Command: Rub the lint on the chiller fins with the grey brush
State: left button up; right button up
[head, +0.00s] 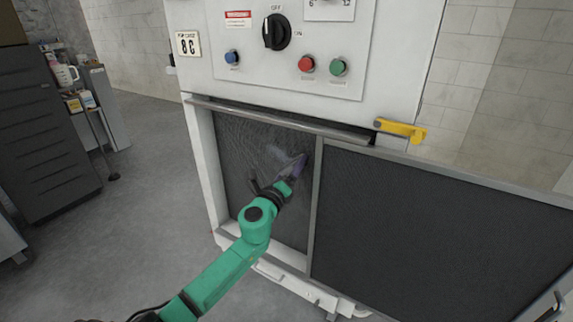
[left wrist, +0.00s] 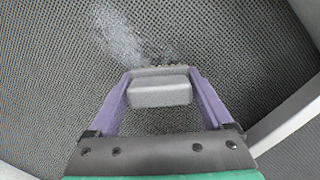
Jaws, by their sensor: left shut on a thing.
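The chiller fins (head: 236,175) are a dark mesh panel in the left opening of the white machine. A pale, whitish patch of lint (head: 280,154) lies on them, just above and left of my left gripper (head: 299,166). The lint also shows at the upper left in the left wrist view (left wrist: 120,35). My left gripper (left wrist: 160,92) is shut on the grey brush (left wrist: 160,87), with its purple fingers on both sides of the block. The brush's dark bristles face the fins; whether they touch cannot be told. My right gripper is not in view.
A mesh-covered door (head: 440,230) stands open to the right of the opening, with a yellow latch (head: 400,130) above it. A control panel (head: 290,45) with a knob and buttons is above. A dark cabinet (head: 45,130) stands at the left; the floor between is clear.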

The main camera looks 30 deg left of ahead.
pick_arm(q)
jog(key=d, duration=0.2)
jog(key=shift+d, duration=0.4)
jog(key=s, duration=0.6)
jog(key=shift+p, duration=0.4)
jog(key=shift+s, duration=0.1)
jog(key=s, duration=0.2)
jog(key=shift+s, duration=0.4)
